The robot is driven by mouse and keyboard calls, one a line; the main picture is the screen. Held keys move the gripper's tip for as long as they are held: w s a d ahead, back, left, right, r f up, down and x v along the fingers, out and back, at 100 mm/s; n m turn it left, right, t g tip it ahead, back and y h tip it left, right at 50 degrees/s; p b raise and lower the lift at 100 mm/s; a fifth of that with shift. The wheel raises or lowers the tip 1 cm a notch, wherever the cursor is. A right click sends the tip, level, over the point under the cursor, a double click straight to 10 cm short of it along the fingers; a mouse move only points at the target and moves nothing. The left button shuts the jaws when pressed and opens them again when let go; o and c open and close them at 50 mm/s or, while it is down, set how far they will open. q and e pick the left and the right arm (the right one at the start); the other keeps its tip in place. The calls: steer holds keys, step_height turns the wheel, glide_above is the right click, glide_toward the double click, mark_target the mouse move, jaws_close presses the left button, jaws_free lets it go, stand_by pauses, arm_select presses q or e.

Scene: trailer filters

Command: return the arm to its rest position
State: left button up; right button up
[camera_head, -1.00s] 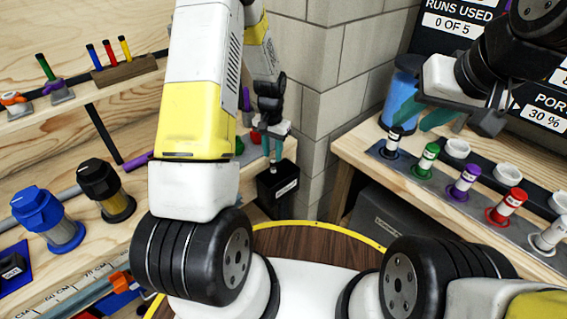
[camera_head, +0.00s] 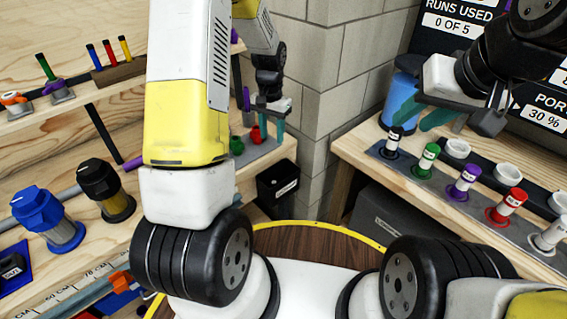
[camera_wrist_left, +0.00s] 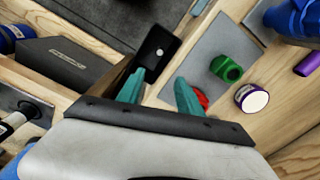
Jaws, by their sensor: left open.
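My left arm rises through the middle-left of the head view. Its gripper (camera_head: 271,118) is beyond the upper arm, near the end of the left bench, above and behind the black bin (camera_head: 278,186). In the left wrist view the two teal fingers (camera_wrist_left: 160,93) are apart with nothing held between them. The black bin (camera_wrist_left: 156,47) lies beyond the left fingertip there. My right gripper (camera_head: 424,111) hangs over the right bench at the upper right, its teal fingers apart and empty.
A green cup (camera_wrist_left: 227,69) and a red one (camera_wrist_left: 202,98), partly behind a finger, are on a grey plate near my left gripper. A brick wall corner (camera_head: 325,70) stands just right. Blue (camera_head: 45,218) and yellow-black filter housings (camera_head: 105,190) stand on the left bench.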

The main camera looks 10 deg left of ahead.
stand_by(0.3)
arm_select(q)
steer(key=s+r+n+t+h, duration=0.1)
steer(key=s+r+t, duration=0.1)
steer(key=s+r, duration=0.5)
steer(key=s+r+n+t, duration=0.1)
steer(key=s+r, duration=0.2)
steer(key=r, duration=0.9)
steer(key=s+d+r+t, duration=0.1)
steer(key=s+r, duration=0.2)
steer(key=s, duration=0.4)
steer(key=s+d+r+n+t+h, duration=0.1)
steer(key=s+r+t, duration=0.1)
steer(key=s, duration=0.5)
steer(key=shift+s+r, duration=0.2)
steer(key=shift+r, duration=0.5)
steer(key=shift+d, duration=0.1)
